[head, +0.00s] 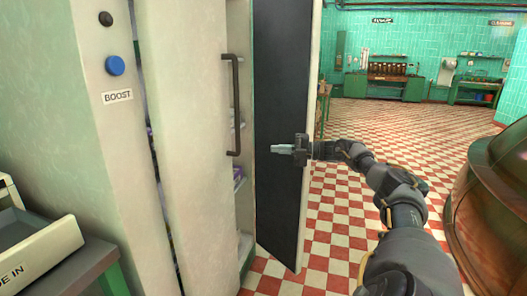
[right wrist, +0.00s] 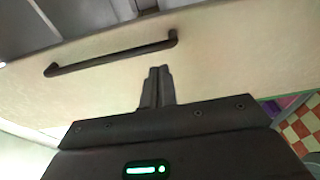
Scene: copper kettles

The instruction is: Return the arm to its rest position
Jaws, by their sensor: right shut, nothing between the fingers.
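My right arm (head: 400,215) reaches in from the lower right in the head view. My right gripper (head: 277,149) is shut and empty, pointing left in front of the dark inner face of an open cabinet door. In the right wrist view the shut fingers (right wrist: 158,72) point at a cream door panel (right wrist: 225,65), just below its dark bar handle (right wrist: 112,53). The fingers are apart from the handle. I cannot tell how close they are to the panel. My left gripper is not in view.
A tall cream cabinet (head: 190,130) stands at left, with a dark handle (head: 233,105) and its dark-lined door (head: 283,75) open. A blue button (head: 115,65) sits above a BOOST label. A large copper vessel (head: 492,210) stands at right. Checkered floor (head: 345,225) lies open between.

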